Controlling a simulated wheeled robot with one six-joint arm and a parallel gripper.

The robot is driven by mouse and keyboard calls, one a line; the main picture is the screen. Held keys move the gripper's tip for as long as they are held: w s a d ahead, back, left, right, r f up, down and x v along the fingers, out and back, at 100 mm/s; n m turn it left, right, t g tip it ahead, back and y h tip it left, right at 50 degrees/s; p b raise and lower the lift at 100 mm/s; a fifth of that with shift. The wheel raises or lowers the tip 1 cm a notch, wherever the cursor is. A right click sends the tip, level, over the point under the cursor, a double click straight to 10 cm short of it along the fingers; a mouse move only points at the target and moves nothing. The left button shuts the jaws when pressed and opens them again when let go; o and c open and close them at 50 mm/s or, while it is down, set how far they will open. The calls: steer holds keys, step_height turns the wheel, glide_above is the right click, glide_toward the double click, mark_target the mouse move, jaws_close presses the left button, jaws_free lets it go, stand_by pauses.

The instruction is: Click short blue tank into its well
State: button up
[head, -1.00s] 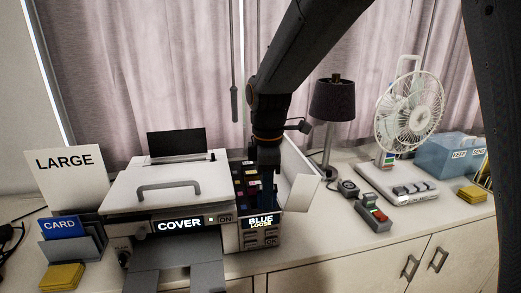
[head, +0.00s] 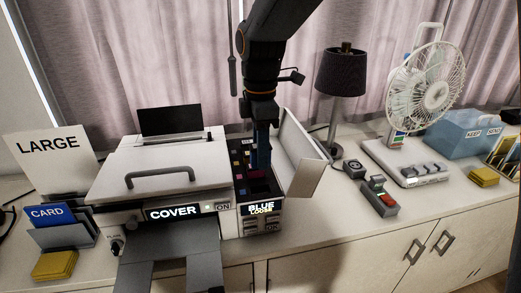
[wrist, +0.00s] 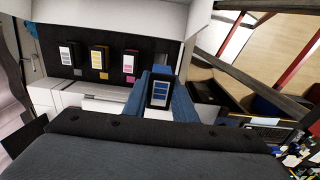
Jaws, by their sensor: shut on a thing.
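My gripper (wrist: 160,98) is shut on the short blue tank (wrist: 159,92), a dark block with a blue-striped label, held between its blue fingers. In the head view my gripper (head: 262,158) points down into the open tank bay (head: 240,172) on the printer's right side. The tank's lower end and the well under it are hidden, so I cannot tell how it sits. Black, yellow and magenta tanks (wrist: 98,58) stand in a row left of it in the wrist view. The printer display (head: 261,207) reads BLUE LOOSE.
The bay's white door (head: 302,155) stands open just right of my gripper. The printer lid (head: 160,170) is closed, with a raised handle. A lamp (head: 342,75), a fan (head: 425,85), a blue box (head: 475,130) and small devices stand right. Clear counter lies in front of the door.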

steer(key=shift+f+b, duration=1.4)
steer(key=shift+f, duration=1.9)
steer(key=shift+f+p, duration=0.5)
steer(key=shift+f, duration=0.5)
stand_by(1.4)
steer(key=o, duration=1.1)
steer(key=shift+s, duration=0.1)
steer(key=shift+r+b, duration=1.3)
steer(key=shift+r, duration=2.65)
